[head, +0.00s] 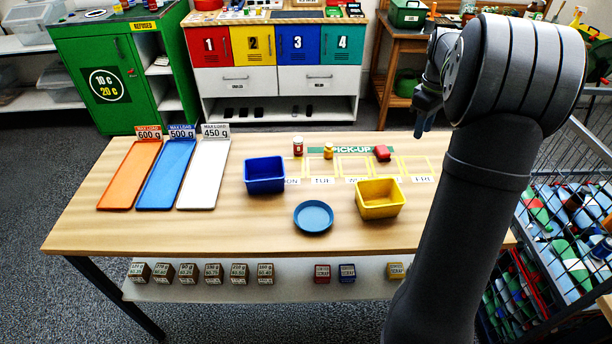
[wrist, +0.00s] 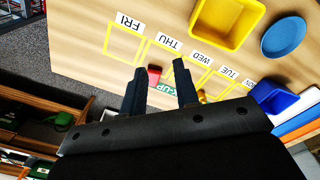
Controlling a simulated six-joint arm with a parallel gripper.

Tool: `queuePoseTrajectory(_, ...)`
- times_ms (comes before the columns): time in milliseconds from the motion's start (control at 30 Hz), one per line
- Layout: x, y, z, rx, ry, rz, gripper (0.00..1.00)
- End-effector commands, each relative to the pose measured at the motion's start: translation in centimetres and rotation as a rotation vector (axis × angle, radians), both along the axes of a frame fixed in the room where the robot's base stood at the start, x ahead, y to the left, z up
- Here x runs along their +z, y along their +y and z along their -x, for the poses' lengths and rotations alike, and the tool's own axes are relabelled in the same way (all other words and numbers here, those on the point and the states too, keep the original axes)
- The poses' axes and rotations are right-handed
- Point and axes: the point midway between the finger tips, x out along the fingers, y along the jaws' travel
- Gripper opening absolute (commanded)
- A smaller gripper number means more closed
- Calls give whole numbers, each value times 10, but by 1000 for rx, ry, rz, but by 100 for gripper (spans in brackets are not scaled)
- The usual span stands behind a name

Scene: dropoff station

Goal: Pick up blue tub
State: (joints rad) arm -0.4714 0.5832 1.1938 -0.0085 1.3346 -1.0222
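The blue tub (head: 265,176) stands upright on the table, left of the middle, and looks empty in the head view. In the wrist view the blue tub (wrist: 272,96) shows at the right edge, partly cut off by my gripper's body. My gripper (wrist: 159,82) is open, with its two dark fingers apart and nothing between them. In the head view my gripper (head: 424,122) is raised near the table's back right, well away from the blue tub; its fingers are small there.
A yellow tub (head: 380,199) and a blue round dish (head: 313,217) stand right of the blue tub. A red item (head: 382,153) and two small jars (head: 298,147) sit by the pick-up strip. Orange, blue and white trays (head: 203,176) lie left.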

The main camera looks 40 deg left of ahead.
Motion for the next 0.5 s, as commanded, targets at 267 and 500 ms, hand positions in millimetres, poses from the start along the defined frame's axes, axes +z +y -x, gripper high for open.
queuePoseTrajectory(267,-9,140,105,402,-12,0,28)
queuePoseTrajectory(500,-16,226,216,733,-23,-2,28)
